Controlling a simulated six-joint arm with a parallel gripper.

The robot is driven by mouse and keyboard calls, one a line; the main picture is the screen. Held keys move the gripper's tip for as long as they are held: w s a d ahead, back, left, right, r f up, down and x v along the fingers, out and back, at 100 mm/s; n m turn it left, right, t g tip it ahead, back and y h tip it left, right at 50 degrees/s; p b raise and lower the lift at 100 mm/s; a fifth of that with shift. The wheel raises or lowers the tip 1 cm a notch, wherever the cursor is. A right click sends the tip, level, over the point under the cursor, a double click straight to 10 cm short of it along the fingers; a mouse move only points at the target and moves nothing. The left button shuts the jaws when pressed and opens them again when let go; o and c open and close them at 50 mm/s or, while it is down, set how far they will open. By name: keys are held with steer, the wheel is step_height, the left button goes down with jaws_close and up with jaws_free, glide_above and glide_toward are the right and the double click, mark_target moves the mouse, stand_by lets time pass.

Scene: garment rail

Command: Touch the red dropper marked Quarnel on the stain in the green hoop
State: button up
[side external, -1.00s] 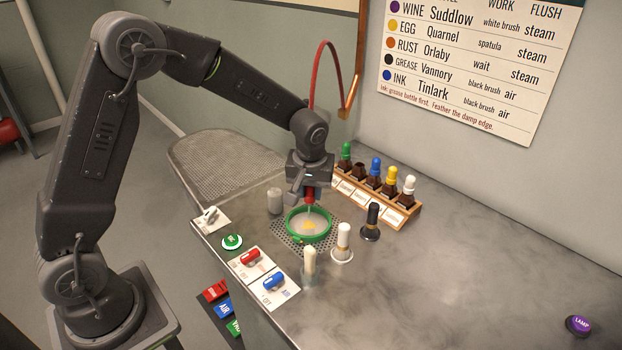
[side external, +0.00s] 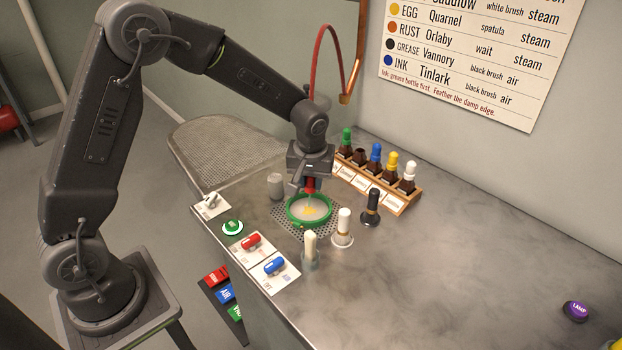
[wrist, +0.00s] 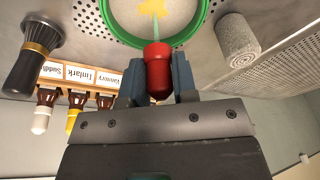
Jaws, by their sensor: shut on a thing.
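My gripper (side external: 310,182) is shut on the red dropper (wrist: 157,72), whose bulb sits between the fingers in the wrist view. The dropper points down over the green hoop (side external: 289,215). The hoop lies on a perforated plate and frames pale cloth with a yellow stain (side external: 310,211). In the wrist view the pale tip overlaps the stain (wrist: 153,7); whether it touches the cloth I cannot tell. No name is readable on the dropper. The wooden rack (side external: 385,197) holds bottles with green, blue, yellow and white tops, and one dark bottle (side external: 359,157) without a coloured top.
A black-handled brush (side external: 371,208), a white-handled brush (side external: 343,228) and a cream-tipped thing in a holder (side external: 310,248) stand right of and in front of the hoop. A grey roll (side external: 275,186) stands behind left. Red (side external: 251,241) and blue (side external: 274,265) switches lie front left. The table's right is mostly clear.

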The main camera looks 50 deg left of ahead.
steer(key=shift+f, duration=0.55)
stand_by(0.4)
stand_by(0.5)
steer(key=shift+r, duration=3.55)
steer(key=shift+w, duration=0.1)
